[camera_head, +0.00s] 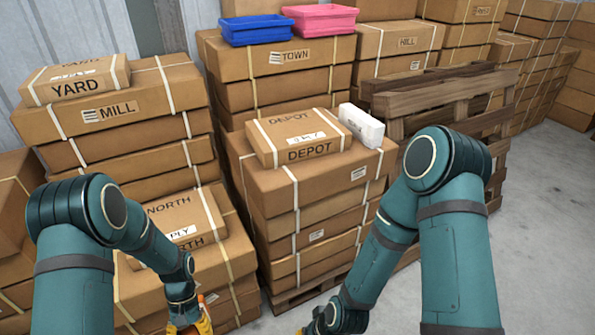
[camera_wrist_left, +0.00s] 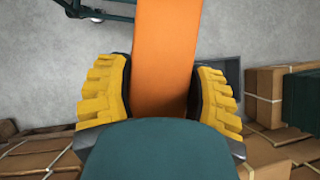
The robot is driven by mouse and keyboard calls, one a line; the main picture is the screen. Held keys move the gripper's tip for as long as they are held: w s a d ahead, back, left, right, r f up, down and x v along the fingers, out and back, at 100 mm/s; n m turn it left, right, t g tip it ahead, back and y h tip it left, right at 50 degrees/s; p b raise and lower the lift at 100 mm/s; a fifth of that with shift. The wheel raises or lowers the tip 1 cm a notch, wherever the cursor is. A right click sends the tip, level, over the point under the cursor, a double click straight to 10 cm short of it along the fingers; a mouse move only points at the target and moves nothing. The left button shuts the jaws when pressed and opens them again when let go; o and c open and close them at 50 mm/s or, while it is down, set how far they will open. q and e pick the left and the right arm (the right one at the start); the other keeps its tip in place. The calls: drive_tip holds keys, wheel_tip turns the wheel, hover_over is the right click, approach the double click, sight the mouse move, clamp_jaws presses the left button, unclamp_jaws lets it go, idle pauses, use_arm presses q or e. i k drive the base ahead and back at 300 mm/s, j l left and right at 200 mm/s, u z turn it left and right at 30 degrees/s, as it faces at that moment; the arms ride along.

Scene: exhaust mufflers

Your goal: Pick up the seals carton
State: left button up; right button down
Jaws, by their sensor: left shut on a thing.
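My left gripper (camera_head: 192,326) is low at the bottom edge of the head view, in front of the stacked boxes. In the left wrist view its yellow fingers (camera_wrist_left: 162,95) are shut on a long, smooth orange object (camera_wrist_left: 163,50), one finger on each side. Only a sliver of orange shows in the head view. No lettering shows on it, so I cannot tell whether it is the seals carton. A small white carton (camera_head: 362,125) lies on the DEPOT stack; its marking is unreadable. My right gripper is almost wholly below the head view's bottom edge.
A DEPOT box (camera_head: 298,137) tops the middle stack. A NORTH box (camera_head: 185,222) and a YARD box (camera_head: 75,80) lie on stacks to the left. Blue (camera_head: 254,30) and pink (camera_head: 319,19) bins stand behind. Wooden pallets (camera_head: 445,95) lean at right; grey floor (camera_head: 545,220) is clear there.

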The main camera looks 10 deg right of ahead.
sight(275, 131)
drive_tip(key=i+l+u, duration=0.1)
drive_tip(key=l, duration=0.35)
drive_tip(key=i+l+u, duration=0.1)
drive_tip(key=l, duration=0.4)
drive_tip(key=i+l, duration=0.2)
drive_tip(key=l, duration=0.3)
drive_tip(key=i+l+u, duration=0.15)
drive_tip(key=l, duration=0.35)
drive_tip(key=l+u, duration=0.1)
drive_tip(key=l, duration=0.4)
